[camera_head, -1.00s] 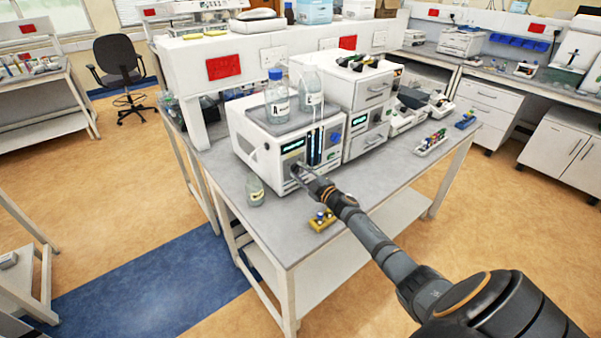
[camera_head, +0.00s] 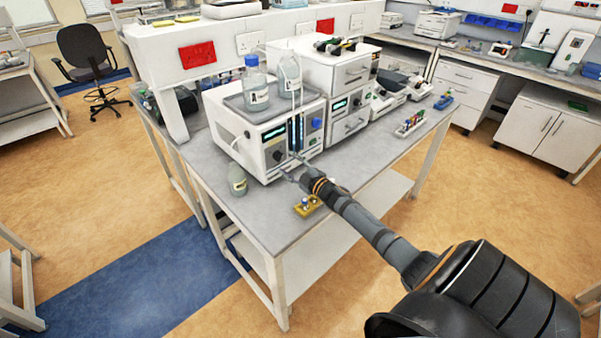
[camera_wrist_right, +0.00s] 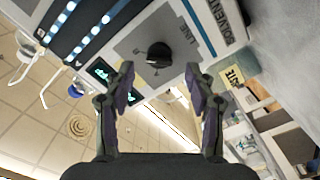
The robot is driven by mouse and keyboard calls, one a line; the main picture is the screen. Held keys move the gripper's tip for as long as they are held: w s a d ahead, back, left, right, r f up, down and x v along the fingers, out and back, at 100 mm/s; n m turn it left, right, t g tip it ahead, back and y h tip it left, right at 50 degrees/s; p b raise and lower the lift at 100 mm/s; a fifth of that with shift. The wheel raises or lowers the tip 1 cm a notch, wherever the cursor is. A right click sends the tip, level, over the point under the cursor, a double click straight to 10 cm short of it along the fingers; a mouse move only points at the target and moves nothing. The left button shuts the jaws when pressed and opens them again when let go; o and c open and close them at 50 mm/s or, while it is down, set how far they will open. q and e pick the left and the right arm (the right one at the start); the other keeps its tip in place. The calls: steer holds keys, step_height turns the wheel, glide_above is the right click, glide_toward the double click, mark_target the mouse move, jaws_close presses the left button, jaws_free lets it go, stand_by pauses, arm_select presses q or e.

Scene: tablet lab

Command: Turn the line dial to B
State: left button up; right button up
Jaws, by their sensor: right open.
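The line dial (camera_head: 277,156) is a small black knob on a grey plate on the white instrument's front. In the right wrist view the dial (camera_wrist_right: 158,55) sits beside the word LINE. I cannot tell which mark it points to. My right gripper (camera_head: 288,175) is open and empty, just in front of and below the dial in the head view. In the right wrist view its fingertips (camera_wrist_right: 159,73) are spread to either side of the dial, apart from it. My left gripper is not in view.
Bottles (camera_head: 256,88) stand on the instrument's top, and a small bottle (camera_head: 237,180) stands on the bench to its left. A yellow rack (camera_head: 308,206) lies near the bench's front edge. A white drawer unit (camera_head: 350,75) stands to the right.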

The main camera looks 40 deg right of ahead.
steer(key=s, duration=0.8)
steer(key=shift+s+d, duration=0.3)
